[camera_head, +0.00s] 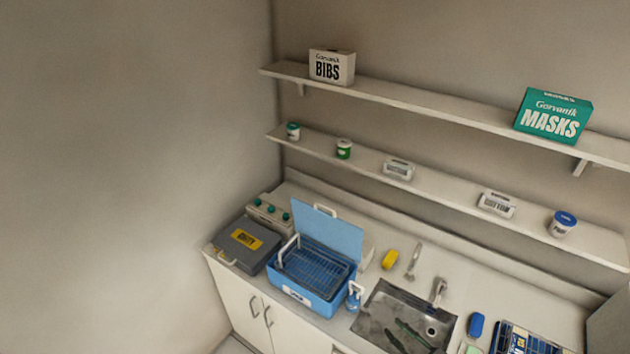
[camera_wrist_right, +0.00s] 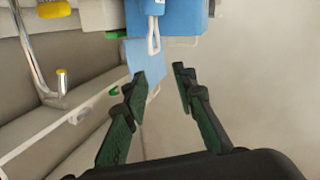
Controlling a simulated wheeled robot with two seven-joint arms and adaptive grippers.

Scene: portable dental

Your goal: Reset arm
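My right gripper (camera_wrist_right: 160,72) shows in the right wrist view with its two dark green fingers spread apart and nothing between them. In the head view its dark green fingers (camera_head: 399,325) show low in the picture, in front of the sink. My left gripper is in neither view. The blue box (camera_head: 307,298) stands open on the counter with its lid raised and a wire basket inside. In the right wrist view the blue box (camera_wrist_right: 182,25) and a white handle (camera_wrist_right: 153,38) lie beyond the fingertips, apart from them.
The metal sink (camera_head: 375,312) with its tap (camera_head: 439,290) is right of the blue box. A grey case (camera_head: 236,248) stands left, a yellow sponge (camera_head: 390,259) behind. A blue rack (camera_head: 535,345) is at lower right. Two shelves (camera_head: 425,102) with boxes and jars run along the wall.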

